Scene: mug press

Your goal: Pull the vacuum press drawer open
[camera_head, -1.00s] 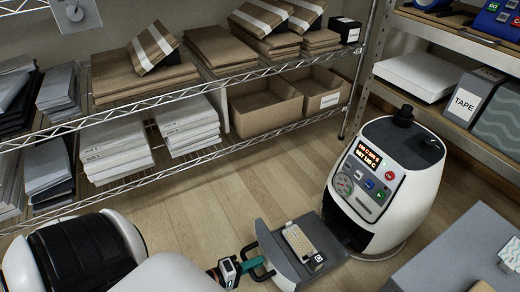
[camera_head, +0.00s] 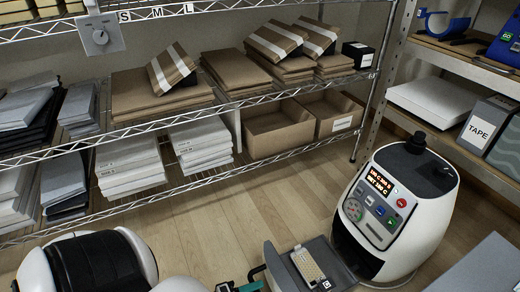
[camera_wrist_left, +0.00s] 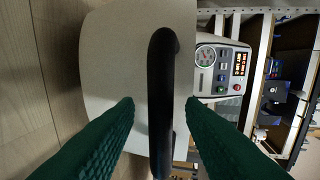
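The vacuum press (camera_head: 395,215) is a white rounded machine with a dark top and a control panel, at the right of the head view. Its grey drawer (camera_head: 283,268) sticks out toward the lower left and holds a pale ribbed piece (camera_head: 308,265). A black bar handle (camera_wrist_left: 161,95) is on the drawer's front (camera_wrist_left: 115,60). My left gripper (camera_wrist_left: 160,103) is open, with its green fingers on either side of the handle and gaps visible. In the head view it is partly cut off at the bottom edge (camera_head: 245,287). My right gripper is out of view.
A wire rack (camera_head: 200,190) with boxes and packs of sheets stands behind. A second shelf (camera_head: 470,155) with a TAPE box (camera_head: 483,124) is at the right. A grey surface (camera_head: 485,268) lies at the lower right. Wooden floor (camera_head: 215,215) is clear left of the press.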

